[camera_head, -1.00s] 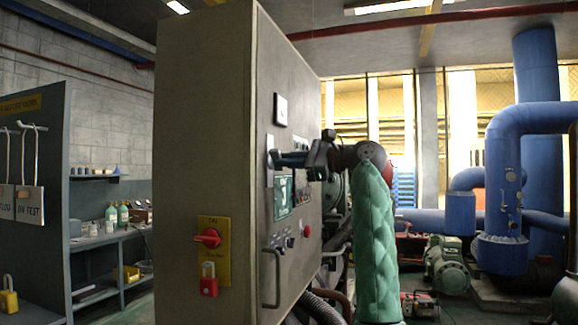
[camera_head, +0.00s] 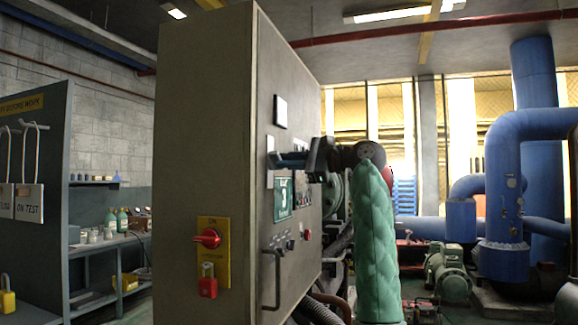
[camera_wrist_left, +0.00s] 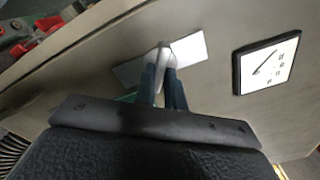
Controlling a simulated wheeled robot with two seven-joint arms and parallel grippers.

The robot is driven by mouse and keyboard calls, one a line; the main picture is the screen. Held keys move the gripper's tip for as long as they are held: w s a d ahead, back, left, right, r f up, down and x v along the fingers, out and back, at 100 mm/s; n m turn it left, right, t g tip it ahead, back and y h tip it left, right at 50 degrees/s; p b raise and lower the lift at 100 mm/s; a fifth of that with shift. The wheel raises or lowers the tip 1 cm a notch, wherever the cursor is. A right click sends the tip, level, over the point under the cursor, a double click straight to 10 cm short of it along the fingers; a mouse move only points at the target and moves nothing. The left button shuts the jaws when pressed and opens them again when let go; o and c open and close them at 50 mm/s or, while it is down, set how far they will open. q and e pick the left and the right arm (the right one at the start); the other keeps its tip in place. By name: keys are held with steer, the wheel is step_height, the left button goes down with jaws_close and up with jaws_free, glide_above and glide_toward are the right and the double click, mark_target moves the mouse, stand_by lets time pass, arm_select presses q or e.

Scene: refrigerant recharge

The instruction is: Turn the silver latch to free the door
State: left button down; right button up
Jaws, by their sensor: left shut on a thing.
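The grey cabinet door (camera_head: 290,90) is closed as far as I can tell and faces right in the head view. The silver latch (camera_wrist_left: 158,57) sits on a pale plate (camera_wrist_left: 190,49) on the door, seen in the left wrist view. The fingers partly hide the latch. My right gripper is not in view.
A dial gauge (camera_wrist_left: 268,62) is on the door beside the latch. A red switch (camera_head: 208,238) with a red padlock (camera_head: 208,281) is on the cabinet side. Blue pipes (camera_head: 505,180) stand right.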

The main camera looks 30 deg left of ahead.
arm_select(q)
steer(key=n+b, duration=0.1)
steer(key=n, duration=0.1)
steer(key=shift+n+b, duration=0.35)
steer(key=shift+n, duration=0.05)
stand_by(0.3)
steer(key=n+b, duration=0.2)
steer(key=n, duration=0.1)
steer(key=shift+f, duration=0.1)
steer(key=c, duration=1.5)
jaws_free()
steer(key=shift+c, duration=0.2)
steer(key=shift+d, duration=0.1)
